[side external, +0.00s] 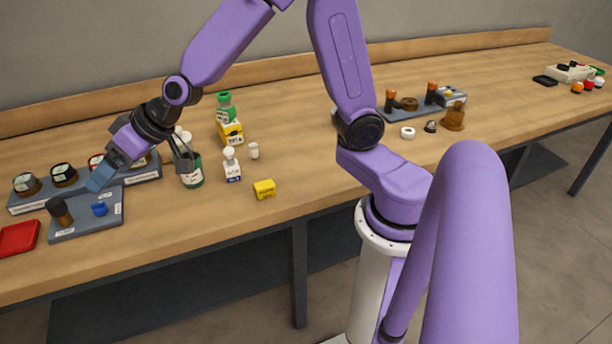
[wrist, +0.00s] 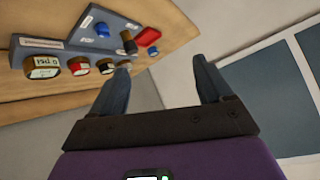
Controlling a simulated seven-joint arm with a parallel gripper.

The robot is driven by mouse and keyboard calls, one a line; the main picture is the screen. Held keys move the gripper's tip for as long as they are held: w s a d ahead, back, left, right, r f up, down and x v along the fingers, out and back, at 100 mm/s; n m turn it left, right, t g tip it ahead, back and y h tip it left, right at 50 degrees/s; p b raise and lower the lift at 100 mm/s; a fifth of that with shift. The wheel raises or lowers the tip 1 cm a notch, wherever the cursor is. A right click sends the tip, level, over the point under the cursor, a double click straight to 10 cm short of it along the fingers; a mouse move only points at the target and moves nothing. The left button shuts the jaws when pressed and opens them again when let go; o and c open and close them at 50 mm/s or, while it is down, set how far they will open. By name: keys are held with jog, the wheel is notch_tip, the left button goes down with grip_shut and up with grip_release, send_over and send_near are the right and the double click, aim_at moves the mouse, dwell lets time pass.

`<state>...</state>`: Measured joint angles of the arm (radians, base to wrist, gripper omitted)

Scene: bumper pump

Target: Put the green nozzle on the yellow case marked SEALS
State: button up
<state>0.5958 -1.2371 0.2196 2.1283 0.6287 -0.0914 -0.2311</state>
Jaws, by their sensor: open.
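A green nozzle-like piece (side external: 224,106) stands upright at a yellow case (side external: 231,133) with a dark-lettered label in the side view. It appears to rest on top of the case, but I cannot tell the contact for certain. A smaller yellow case (side external: 264,189) lies nearer the front edge. The lettering is too small to read, so I cannot tell which case is marked SEALS. In the wrist view my gripper (wrist: 161,64) is open, with nothing between the fingers; neither green piece nor yellow case shows there.
A grey tray (side external: 112,216) holds a dark cylinder and a blue piece, with a red tray (side external: 19,238) beside it. A green bottle (side external: 193,178) and white bottle (side external: 232,164) stand near the cases. Clear bench lies right of the small yellow case.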

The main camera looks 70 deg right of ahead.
jog(key=s+n+g, duration=0.4)
jog(key=s, duration=0.9)
jog(key=s+d+f+n+g+h, duration=0.1)
jog(key=s+d+n+g+h, duration=0.1)
jog(key=s+d, duration=0.4)
jog(key=s+d+f+n+g+h, duration=0.2)
jog(key=s+d, duration=0.5)
jog(key=s, duration=0.5)
jog(key=shift+s+d+n+h, duration=0.25)
jog(key=shift+n+h, duration=0.25)
jog(key=shift+n, duration=0.5)
